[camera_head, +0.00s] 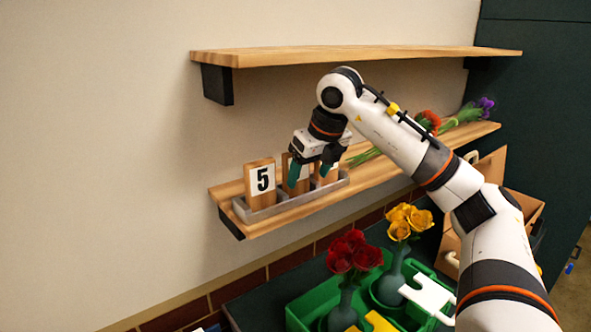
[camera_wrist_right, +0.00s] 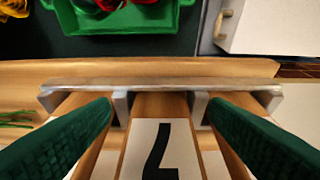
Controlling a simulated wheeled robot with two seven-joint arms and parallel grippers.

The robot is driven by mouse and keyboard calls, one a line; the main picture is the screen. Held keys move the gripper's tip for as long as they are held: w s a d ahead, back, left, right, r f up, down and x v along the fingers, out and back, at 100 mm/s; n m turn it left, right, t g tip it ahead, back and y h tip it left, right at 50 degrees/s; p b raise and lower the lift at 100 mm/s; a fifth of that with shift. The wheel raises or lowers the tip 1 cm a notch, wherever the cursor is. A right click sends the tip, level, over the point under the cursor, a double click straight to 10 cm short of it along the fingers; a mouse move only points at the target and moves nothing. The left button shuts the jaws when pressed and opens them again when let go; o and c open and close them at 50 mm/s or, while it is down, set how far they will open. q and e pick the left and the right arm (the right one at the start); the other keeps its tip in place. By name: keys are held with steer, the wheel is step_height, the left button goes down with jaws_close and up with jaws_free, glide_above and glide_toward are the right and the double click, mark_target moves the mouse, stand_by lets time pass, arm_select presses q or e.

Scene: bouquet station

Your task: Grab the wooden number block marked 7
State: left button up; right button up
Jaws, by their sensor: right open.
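The wooden block marked 7 (camera_wrist_right: 160,150) stands in the middle slot of a grey holder (camera_head: 290,205), its digit upside down in the wrist view. In the head view it is mostly hidden behind my right gripper (camera_head: 310,171). My right gripper is open, its two green fingers reaching down on either side of this block, with gaps visible between them and it in the wrist view. A block marked 5 (camera_head: 262,182) stands in the left slot. Another block stands in the right slot, partly covered by a finger, its number unreadable. My left gripper is not in view.
The holder sits at the left end of a wooden shelf (camera_head: 385,160). Another shelf (camera_head: 350,54) hangs above. Flowers (camera_head: 430,121) lie farther right.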

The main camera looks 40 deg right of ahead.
steer(key=w, duration=0.1)
steer(key=w+p, duration=0.2)
steer(key=w, duration=0.1)
steer(key=shift+w+d+r, duration=0.1)
steer(key=shift+d+r, duration=0.1)
steer(key=shift+r, duration=0.05)
steer(key=shift+w+d+f+p, duration=0.1)
steer(key=shift+w+f+p, duration=0.4)
steer(key=shift+w+f, duration=0.2)
steer(key=shift+f, duration=0.1)
steer(key=shift+s, duration=0.15)
steer(key=c, duration=0.7)
steer(key=shift+c, duration=0.2)
steer(key=shift+d, duration=0.1)
